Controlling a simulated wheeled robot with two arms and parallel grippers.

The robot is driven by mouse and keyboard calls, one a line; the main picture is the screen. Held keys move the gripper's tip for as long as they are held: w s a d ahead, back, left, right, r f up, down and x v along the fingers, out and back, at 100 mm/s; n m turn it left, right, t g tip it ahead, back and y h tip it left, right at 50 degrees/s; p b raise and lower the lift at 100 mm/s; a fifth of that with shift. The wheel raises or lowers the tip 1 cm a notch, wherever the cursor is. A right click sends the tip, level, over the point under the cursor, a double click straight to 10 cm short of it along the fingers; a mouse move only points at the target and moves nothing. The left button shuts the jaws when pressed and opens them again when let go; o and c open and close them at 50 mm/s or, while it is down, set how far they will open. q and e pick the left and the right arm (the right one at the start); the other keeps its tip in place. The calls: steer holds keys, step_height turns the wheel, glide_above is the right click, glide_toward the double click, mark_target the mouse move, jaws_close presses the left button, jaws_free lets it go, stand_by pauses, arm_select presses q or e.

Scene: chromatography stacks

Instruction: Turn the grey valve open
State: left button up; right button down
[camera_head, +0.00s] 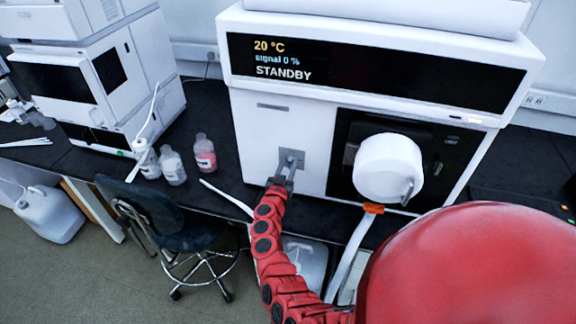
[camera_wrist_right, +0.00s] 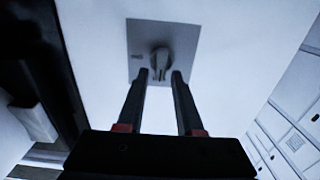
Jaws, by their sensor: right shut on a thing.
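The grey valve (camera_head: 292,155) sits on a square grey plate on the front of the white instrument (camera_head: 262,122). My right gripper (camera_head: 285,172) reaches it from below and is shut on its handle. In the right wrist view the valve (camera_wrist_right: 160,58) stands out from its plate between the tips of my two dark fingers (camera_wrist_right: 160,77). The fingertips partly hide the handle, so its exact angle is hard to tell. The instrument's display (camera_head: 375,72) reads 20 °C, signal 0 % and STANDBY. My left gripper is out of view.
A large white round part (camera_head: 388,168) juts from the dark panel right of the valve. Several bottles (camera_head: 204,152) stand on the black bench to the left. A dark chair (camera_head: 165,220) stands in front of the bench. Another white instrument stack (camera_head: 75,75) is at the far left.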

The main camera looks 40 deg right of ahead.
steer(key=shift+m, duration=0.3)
steer(key=m, duration=0.1)
steer(key=m+b, duration=0.1)
steer(key=m, duration=0.1)
steer(key=shift+s+d+f+m, duration=0.2)
steer(key=shift+s+f+m, duration=0.1)
steer(key=shift+m, duration=0.1)
steer(key=shift+s+d+f+m+b, duration=0.1)
steer(key=shift+f+m+b, duration=0.1)
steer(key=shift+m+b, duration=1.8)
steer(key=shift+s+d+f+m+b, duration=0.1)
steer(key=shift+f+m+b, duration=0.1)
steer(key=shift+m+b, duration=1.8)
steer(key=shift+s+d+f+m+b, duration=0.15)
steer(key=shift+m+b, duration=1.05)
steer(key=shift+m, duration=1.6)
steer(key=shift+a, duration=0.1)
steer(key=c, duration=0.9)
jaws_free()
steer(key=shift+w, duration=0.1)
